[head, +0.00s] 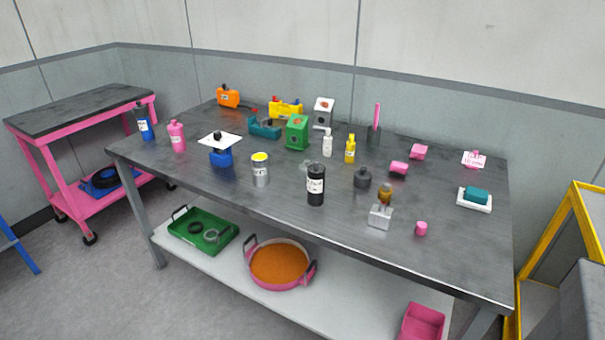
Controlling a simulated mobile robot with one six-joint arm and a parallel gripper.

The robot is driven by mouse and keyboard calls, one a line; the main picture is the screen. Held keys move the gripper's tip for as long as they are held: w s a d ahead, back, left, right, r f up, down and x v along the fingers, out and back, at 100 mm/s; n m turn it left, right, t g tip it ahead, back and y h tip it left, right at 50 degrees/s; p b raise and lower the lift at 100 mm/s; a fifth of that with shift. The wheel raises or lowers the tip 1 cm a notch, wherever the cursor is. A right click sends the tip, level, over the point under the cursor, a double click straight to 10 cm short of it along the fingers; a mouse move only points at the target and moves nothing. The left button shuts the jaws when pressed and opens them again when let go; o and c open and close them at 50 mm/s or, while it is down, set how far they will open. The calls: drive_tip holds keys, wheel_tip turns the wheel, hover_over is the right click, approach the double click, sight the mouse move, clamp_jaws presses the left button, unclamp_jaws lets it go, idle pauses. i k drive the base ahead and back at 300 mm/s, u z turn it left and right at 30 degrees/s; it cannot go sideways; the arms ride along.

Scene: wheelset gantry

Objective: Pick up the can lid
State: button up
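A silver can (260,175) with a pale label stands upright near the front middle of the dark table. Its round top (260,157) is yellow; I cannot tell whether this is a lid or the can's contents. A small pale grey, roundish thing (305,165) lies on the table right of the can, behind the black bottle; it may be a lid, but it is too small to tell. My gripper is not in view.
Bottles, boxes and tools crowd the table's back. The lower shelf (335,312) holds a green tray (210,247) and pink pan (308,279). Floor at front left is clear.

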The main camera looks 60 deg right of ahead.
sight(302, 168)
drive_tip(key=i, duration=0.85)
